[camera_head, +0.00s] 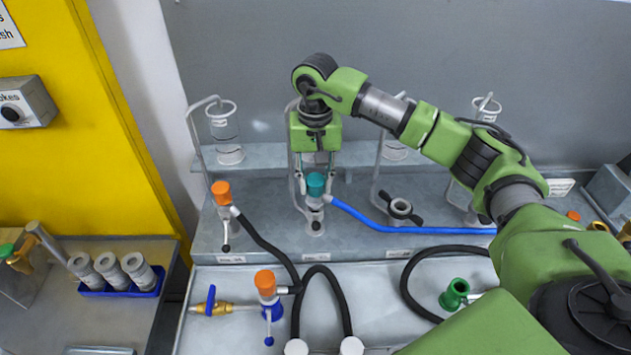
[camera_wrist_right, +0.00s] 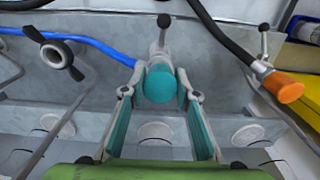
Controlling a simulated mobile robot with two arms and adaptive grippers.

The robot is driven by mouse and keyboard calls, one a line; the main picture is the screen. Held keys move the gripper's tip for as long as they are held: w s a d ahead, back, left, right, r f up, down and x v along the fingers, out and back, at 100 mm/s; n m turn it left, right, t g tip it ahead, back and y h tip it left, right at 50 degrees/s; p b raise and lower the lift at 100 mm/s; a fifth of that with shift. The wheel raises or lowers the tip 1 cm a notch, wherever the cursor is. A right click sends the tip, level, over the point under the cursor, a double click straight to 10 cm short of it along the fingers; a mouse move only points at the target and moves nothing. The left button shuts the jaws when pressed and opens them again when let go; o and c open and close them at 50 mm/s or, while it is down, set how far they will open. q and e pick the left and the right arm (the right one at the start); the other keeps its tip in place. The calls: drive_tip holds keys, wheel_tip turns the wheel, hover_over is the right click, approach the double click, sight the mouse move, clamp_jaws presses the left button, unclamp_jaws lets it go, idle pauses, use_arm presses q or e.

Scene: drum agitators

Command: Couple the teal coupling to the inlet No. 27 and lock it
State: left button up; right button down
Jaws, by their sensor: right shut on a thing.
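The teal coupling (camera_head: 316,186) is upright at the middle station of the grey rear ledge, and its round teal top (camera_wrist_right: 160,84) shows in the right wrist view. A blue hose (camera_head: 375,224) runs from it to the right. My right gripper (camera_head: 316,174) points down from above and is shut on the coupling, one finger on each side; the fingers also show in the wrist view (camera_wrist_right: 160,95). Below the coupling is a pale metal inlet (camera_head: 315,212) with a small lever. I cannot tell whether the coupling is fully seated, nor read the inlet's number. My left gripper is out of view.
An orange coupling with black hose (camera_head: 221,192) stands left on the ledge. An open inlet with black wings (camera_head: 400,209) is at right. Another orange coupling (camera_head: 265,283) and a green coupling (camera_head: 455,293) are on the front tray. Glass cylinders (camera_head: 226,135) stand behind.

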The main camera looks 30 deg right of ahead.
drive_tip(key=shift+f+b, duration=1.05)
drive_tip(key=shift+f, duration=0.05)
drive_tip(key=shift+f, duration=0.35)
idle(0.5)
drive_tip(key=c, duration=1.5)
unclamp_jaws()
drive_tip(key=shift+r, duration=0.1)
drive_tip(key=shift+c, duration=0.3)
drive_tip(key=shift+r+p, duration=2.25)
drive_tip(key=shift+r, duration=2.7)
